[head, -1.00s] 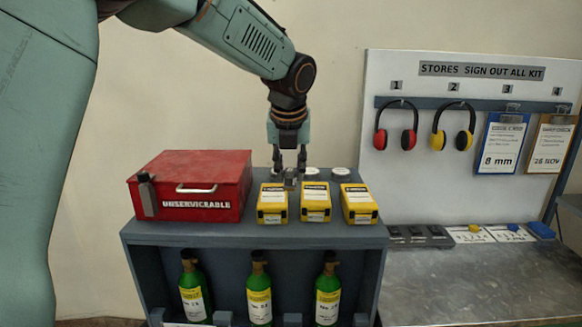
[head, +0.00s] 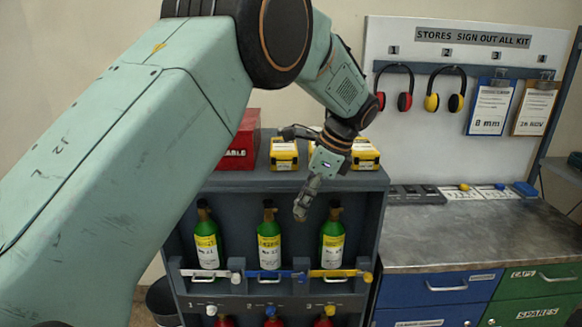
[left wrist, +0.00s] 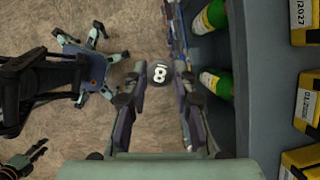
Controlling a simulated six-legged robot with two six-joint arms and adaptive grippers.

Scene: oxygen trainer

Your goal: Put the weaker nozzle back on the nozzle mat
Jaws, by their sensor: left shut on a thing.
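My left gripper (head: 304,198) hangs in the head view in front of the green cylinders, below the yellow boxes. In the left wrist view its fingers (left wrist: 158,82) are shut on a small round grey nozzle (left wrist: 158,73) with white figures on its face, and the floor shows behind it. In the head view the nozzle is too small and dark to make out clearly. A dark mat (head: 415,196) with several dark pieces lies at the bench's back left; I cannot tell if it is the nozzle mat. Dark finger-like parts at the left wrist view's lower left may be my right gripper.
A grey cabinet (head: 372,182) holds green cylinders (head: 269,240) and, on top, yellow boxes (head: 284,152) and a red box (head: 240,150). Cards (head: 466,192) and a blue block (head: 525,190) lie on the bench (head: 455,235). The bench front is clear.

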